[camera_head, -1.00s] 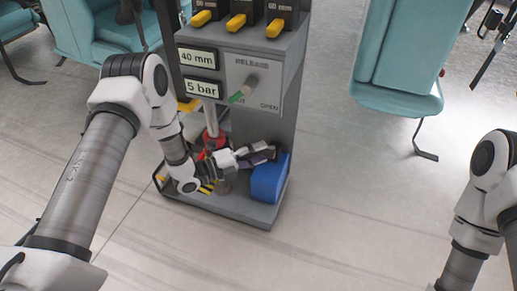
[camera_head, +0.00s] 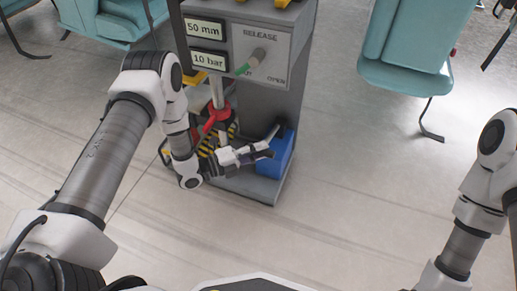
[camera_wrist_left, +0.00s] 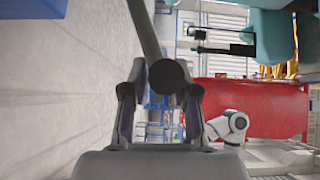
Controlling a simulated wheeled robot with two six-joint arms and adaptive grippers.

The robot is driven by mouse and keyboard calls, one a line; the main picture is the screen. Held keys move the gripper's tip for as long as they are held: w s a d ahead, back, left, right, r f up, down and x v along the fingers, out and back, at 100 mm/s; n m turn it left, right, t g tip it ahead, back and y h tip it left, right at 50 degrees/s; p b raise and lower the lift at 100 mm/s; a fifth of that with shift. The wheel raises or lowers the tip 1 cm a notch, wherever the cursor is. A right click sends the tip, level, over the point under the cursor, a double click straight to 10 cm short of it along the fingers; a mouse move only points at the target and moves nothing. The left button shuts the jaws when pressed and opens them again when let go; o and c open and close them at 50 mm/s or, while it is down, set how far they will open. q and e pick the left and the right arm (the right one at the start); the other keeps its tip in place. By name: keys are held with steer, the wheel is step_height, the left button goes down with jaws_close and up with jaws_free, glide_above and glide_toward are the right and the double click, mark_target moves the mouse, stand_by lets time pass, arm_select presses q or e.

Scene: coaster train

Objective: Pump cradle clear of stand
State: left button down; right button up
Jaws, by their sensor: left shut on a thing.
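The grey stand (camera_head: 262,112) carries a panel with a RELEASE knob (camera_head: 258,58) and displays reading 50 mm (camera_head: 204,29) and 10 bar (camera_head: 209,60). Low at its left is a red part (camera_head: 219,115) on a pale rod, probably the cradle, above yellow-black stripes; my left arm partly hides it. My left gripper (camera_head: 264,152) is low at the stand's front, beside a blue block (camera_head: 277,160). In the left wrist view its fingers (camera_wrist_left: 160,100) are shut on a dark bar with a round end (camera_wrist_left: 166,76), probably the pump handle. My right gripper is out of view.
Teal seats stand at the back left (camera_head: 118,25) and right (camera_head: 405,45) of the stand. The floor (camera_head: 360,190) in front and to the right is clear. A red surface (camera_wrist_left: 255,108) shows in the left wrist view.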

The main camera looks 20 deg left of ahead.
arm_select(q)
steer(key=c, duration=1)
jaws_free()
steer(key=shift+w+a+f, duration=0.1)
steer(key=shift+w, duration=0.25)
steer(key=o, duration=0.4)
steer(key=shift+f, duration=0.1)
steer(key=v, duration=1.2)
